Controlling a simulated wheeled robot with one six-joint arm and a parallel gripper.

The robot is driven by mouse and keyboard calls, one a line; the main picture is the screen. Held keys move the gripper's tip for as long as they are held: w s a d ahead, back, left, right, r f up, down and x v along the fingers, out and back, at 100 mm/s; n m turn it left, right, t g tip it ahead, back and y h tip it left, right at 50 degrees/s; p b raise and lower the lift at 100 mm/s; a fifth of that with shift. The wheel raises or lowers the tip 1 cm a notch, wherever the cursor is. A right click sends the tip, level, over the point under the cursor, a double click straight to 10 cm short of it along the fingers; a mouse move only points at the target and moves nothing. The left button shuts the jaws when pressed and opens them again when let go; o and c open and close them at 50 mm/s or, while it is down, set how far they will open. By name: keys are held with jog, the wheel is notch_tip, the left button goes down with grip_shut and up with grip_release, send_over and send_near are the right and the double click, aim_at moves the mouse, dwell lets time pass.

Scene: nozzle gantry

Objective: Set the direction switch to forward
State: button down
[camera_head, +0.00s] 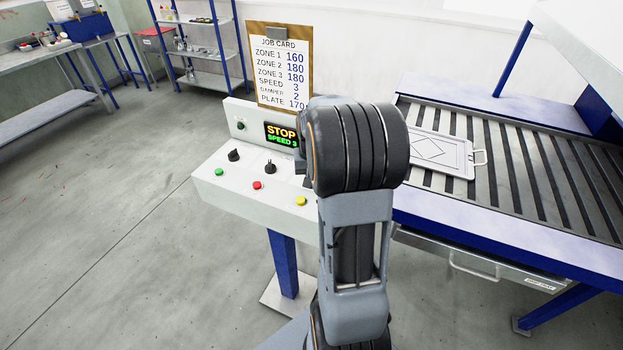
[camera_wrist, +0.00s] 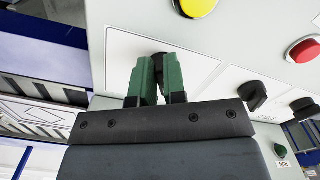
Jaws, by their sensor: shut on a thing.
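My gripper (camera_wrist: 157,76) has green fingers and is shut on a dark knob (camera_wrist: 160,58) on the white control panel. Only a little of this knob shows between the fingers; its pointing direction and label cannot be read, so I cannot confirm that it is the direction switch. In the head view my arm hides the gripper and this knob. The panel (camera_head: 216,192) carries a display (camera_head: 281,135) reading STOP and SPEED 3. Two other black knobs (camera_head: 234,155) (camera_head: 270,167) stand to the left in the head view; they also show in the wrist view (camera_wrist: 252,95) (camera_wrist: 303,107).
Green (camera_head: 220,172), red (camera_head: 257,185) and yellow (camera_head: 300,200) buttons line the panel's front. A job card (camera_head: 284,70) stands behind it. At right is a slatted bed (camera_head: 515,165) with a framed plate (camera_head: 437,150). The floor at left is clear.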

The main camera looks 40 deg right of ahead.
dwell(0.4)
jog(key=c, duration=1.2)
grip_release()
notch_tip(320, 180, up, 14)
jog(key=shift+f+b, duration=0.1)
jog(key=shift+b, duration=0.35)
